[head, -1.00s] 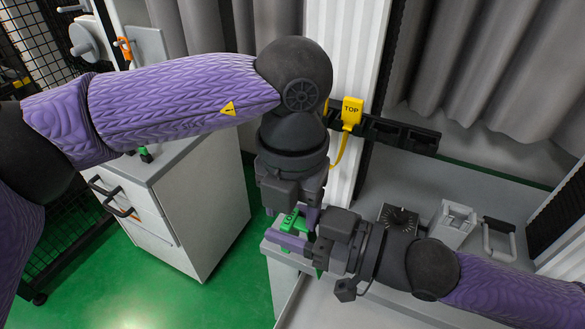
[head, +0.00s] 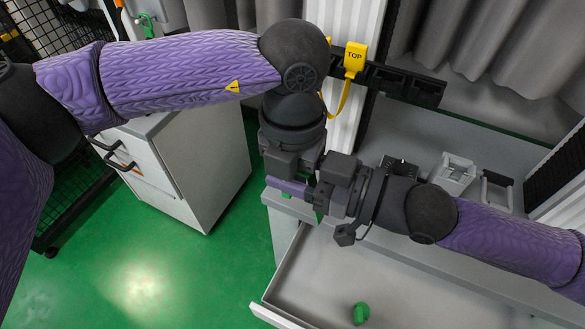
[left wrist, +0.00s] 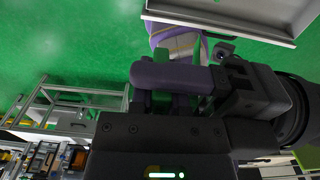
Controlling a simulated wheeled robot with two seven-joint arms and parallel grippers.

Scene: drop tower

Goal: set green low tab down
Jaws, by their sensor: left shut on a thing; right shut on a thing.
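The green low tab is almost wholly hidden between my two grippers in the head view, where a small green piece (head: 318,217) shows below them. Its green also shows between the fingers in the left wrist view (left wrist: 162,101). My left gripper (head: 306,186) points down above the corner of the grey bench and is shut on the tab. My right gripper (head: 288,188) comes in from the right, its purple fingers pointing left, and is shut at the same spot. The tab's lettering is hidden now. I cannot tell how each gripper shares the tab.
A yellow TOP tab (head: 354,58) hangs on the black rail (head: 405,84) by the white column. An open drawer (head: 330,265) lies below, with a small green thing (head: 361,313) in it. A grey cabinet (head: 200,190) stands left; green floor is clear between.

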